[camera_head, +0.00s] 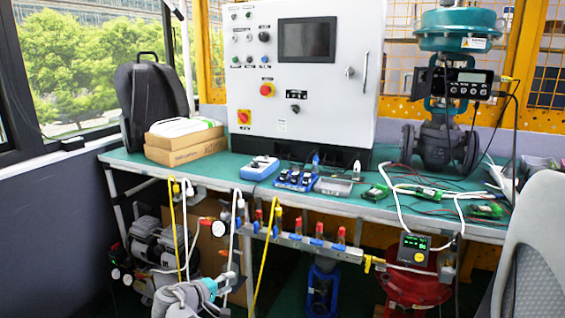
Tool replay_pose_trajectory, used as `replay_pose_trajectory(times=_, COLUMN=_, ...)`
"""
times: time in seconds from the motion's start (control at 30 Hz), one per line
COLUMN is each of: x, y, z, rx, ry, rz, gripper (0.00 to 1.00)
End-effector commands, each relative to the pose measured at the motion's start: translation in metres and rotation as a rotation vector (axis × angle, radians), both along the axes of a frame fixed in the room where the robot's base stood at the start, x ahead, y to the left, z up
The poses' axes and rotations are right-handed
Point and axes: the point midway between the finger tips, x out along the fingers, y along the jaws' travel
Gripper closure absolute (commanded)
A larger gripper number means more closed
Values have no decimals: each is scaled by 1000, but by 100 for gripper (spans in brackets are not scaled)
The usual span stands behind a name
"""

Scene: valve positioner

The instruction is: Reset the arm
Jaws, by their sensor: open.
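A light grey, rounded part with a teal band shows at the bottom left edge and looks like a piece of my arm. My gripper cannot be made out in this view, and nothing is seen held. The valve positioner (462,83) is a black box with a display and buttons. It is mounted on a valve with a teal actuator (458,30) and a dark grey flanged body (440,147), standing upright at the right back of the green workbench (225,171).
A white control cabinet (329,98) stands on the bench. Cardboard boxes (186,151), a black backpack (152,98), a blue device (259,167), and green boards (376,192) sit around it. Yellow and white hoses and a valve manifold (300,241) hang along the front. A grey chair (535,245) stands right.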

Motion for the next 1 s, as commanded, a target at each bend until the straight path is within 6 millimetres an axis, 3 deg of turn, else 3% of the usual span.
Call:
replay_pose_trajectory(times=0.03, x=2, y=-21, z=-4, rx=26, ry=27, rz=-33, gripper=51)
replay_pose_trajectory(times=0.1, x=4, y=-42, z=-11, rx=65, ry=66, rz=-71, gripper=51)
replay_pose_trajectory(times=0.5, x=-3, y=-153, z=-49, rx=302, ry=261, rz=-290, gripper=51)
replay_pose_trajectory(times=1.0, x=-43, y=-255, z=-79, rx=648, ry=456, rz=-536, gripper=51)
